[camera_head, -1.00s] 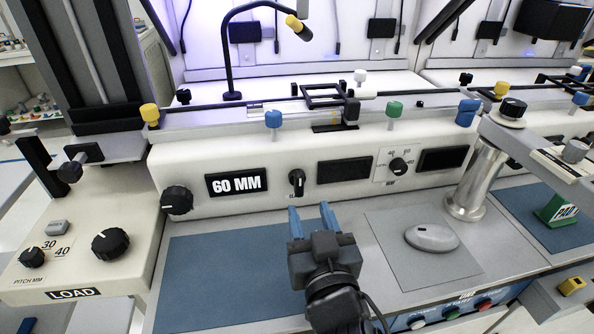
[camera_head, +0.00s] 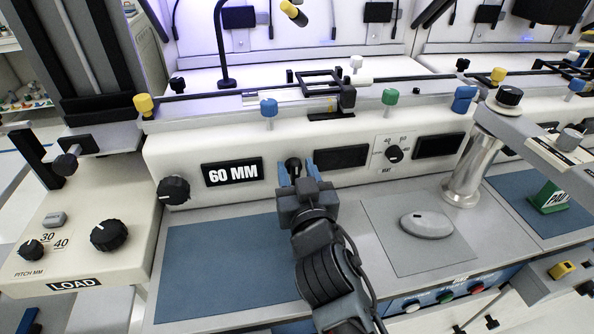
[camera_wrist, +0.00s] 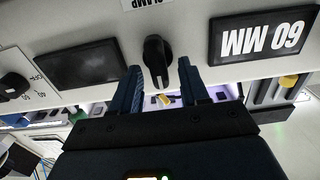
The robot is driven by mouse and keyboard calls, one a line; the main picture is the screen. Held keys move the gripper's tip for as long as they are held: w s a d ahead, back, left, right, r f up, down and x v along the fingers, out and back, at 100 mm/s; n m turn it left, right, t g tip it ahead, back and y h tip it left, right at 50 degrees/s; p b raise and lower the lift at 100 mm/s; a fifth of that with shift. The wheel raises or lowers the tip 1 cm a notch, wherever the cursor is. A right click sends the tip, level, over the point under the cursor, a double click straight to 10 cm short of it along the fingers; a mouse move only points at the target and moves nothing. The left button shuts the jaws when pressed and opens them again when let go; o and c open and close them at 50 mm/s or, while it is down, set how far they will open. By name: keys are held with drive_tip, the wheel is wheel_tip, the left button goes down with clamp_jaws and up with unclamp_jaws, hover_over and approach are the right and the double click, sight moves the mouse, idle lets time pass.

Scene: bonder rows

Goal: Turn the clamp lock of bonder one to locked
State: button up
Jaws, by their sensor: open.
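The clamp lock is a small black knob (camera_head: 293,166) on the cream front panel, just right of the 60 MM sign. In the wrist view the black knob (camera_wrist: 156,57) sits between my fingertips, below a label that reads CLAMP. My gripper (camera_head: 298,172) is open, its two blue fingers reaching up to the panel on either side of the knob. In the wrist view my gripper (camera_wrist: 160,75) has a gap between each finger and the knob. The fingers partly hide the knob in the head view.
The 60 MM sign (camera_head: 233,172) and a dark display (camera_head: 341,157) flank the knob. A HEAT knob (camera_head: 394,154) is further right and a large black knob (camera_head: 173,190) left. Blue mat (camera_head: 215,275) lies below. A grey mouse-like device (camera_head: 427,225) rests at right.

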clamp_jaws()
drive_tip(key=shift+r+n, duration=0.1)
drive_tip(key=shift+n, duration=0.2)
idle(0.3)
drive_tip(key=n, duration=0.3)
drive_tip(key=shift+a+n, duration=0.25)
drive_tip(key=shift+n, duration=0.05)
drive_tip(key=n, duration=0.4)
drive_tip(key=shift+s+a+n+p, duration=0.1)
drive_tip(key=shift+a+n+p, duration=0.15)
drive_tip(key=shift+n+p, duration=0.1)
drive_tip(key=n, duration=0.3)
drive_tip(key=n+p, duration=0.1)
drive_tip(key=shift+a+f+n, duration=0.15)
drive_tip(key=shift+f+n, duration=0.1)
drive_tip(key=shift+f, duration=0.05)
drive_tip(key=shift+f+n+p, duration=0.15)
drive_tip(key=shift+n+p, duration=0.15)
drive_tip(key=shift+n, duration=0.8)
drive_tip(key=shift+f+n+p, duration=0.1)
drive_tip(key=shift+n+p, duration=0.2)
drive_tip(key=shift+n, duration=0.8)
unclamp_jaws()
drive_tip(key=shift+f, duration=0.2)
